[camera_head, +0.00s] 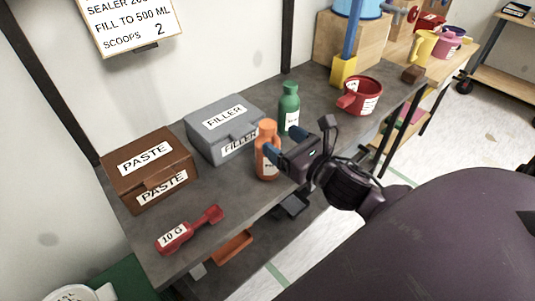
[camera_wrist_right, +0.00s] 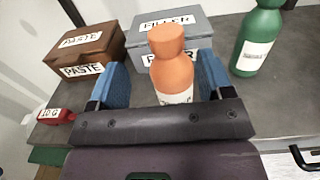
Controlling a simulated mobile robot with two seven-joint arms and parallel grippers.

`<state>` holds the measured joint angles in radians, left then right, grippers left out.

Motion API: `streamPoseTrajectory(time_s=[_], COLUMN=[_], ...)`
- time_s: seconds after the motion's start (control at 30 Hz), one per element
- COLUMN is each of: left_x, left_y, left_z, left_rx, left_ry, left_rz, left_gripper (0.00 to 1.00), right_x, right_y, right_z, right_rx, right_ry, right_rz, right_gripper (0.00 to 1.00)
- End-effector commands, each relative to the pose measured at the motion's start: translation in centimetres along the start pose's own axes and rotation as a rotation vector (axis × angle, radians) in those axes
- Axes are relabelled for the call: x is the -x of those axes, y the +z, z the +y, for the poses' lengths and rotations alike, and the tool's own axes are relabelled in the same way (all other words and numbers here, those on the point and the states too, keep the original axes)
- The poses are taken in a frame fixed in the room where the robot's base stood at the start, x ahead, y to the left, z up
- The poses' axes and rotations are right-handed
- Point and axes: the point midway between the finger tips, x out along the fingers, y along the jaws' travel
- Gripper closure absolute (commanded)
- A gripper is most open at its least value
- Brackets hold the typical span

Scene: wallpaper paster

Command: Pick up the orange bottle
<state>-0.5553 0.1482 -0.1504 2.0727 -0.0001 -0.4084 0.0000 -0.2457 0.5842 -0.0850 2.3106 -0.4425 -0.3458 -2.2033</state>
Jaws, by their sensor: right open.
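The orange bottle (camera_head: 267,158) stands upright on the grey table, in front of the grey FILLER box. It has a white label and a rounded orange cap. My right gripper (camera_head: 277,150) is at the bottle, coming from the right. In the right wrist view the bottle (camera_wrist_right: 171,72) shows between the two blue fingers of the open gripper (camera_wrist_right: 163,85), with a gap on each side. I cannot tell whether either finger touches it. Part of the bottle's right side is hidden by a finger in the head view. My left gripper is not in view.
A green bottle (camera_head: 289,107) stands close behind the orange one. The FILLER box (camera_head: 222,128) and brown PASTE box (camera_head: 150,170) stand to the left. A red scoop (camera_head: 190,230) lies at the front left, and a red measuring cup (camera_head: 360,96) stands at the right.

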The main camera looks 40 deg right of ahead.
Motion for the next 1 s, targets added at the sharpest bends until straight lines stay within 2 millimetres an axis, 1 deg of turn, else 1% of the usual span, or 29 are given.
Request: streamPoseTrajectory(time_s=[0.03, 0.27, 0.5, 0.63, 0.77, 0.97, 1.0], left_x=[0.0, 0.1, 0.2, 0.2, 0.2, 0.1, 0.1], left_y=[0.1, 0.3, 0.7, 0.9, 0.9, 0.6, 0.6], left_z=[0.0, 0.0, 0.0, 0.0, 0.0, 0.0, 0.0], left_rx=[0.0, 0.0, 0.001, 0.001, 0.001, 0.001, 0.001], left_ry=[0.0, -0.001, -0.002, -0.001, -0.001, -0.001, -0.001], left_rz=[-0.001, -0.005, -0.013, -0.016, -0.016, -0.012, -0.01], left_gripper=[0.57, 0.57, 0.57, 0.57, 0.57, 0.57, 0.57], right_x=[-0.4, -1.4, -4.3, -5.6, -6.1, -6.2, -6.1], right_y=[0.0, 0.1, 0.9, 0.8, 0.8, 0.8, 0.8], right_z=[0.0, -0.1, -0.8, -0.8, -0.8, -0.8, -0.8], right_rx=[0.001, -0.001, -0.001, -0.002, -0.001, -0.001, -0.001], right_ry=[0.0, 0.0, 0.0, 0.001, 0.0, 0.0, 0.0], right_rz=[0.0, 0.0, -0.001, 0.0, 0.002, 0.002, 0.002], right_gripper=[0.27, 0.27, 0.27, 0.27, 0.27, 0.27, 0.28])
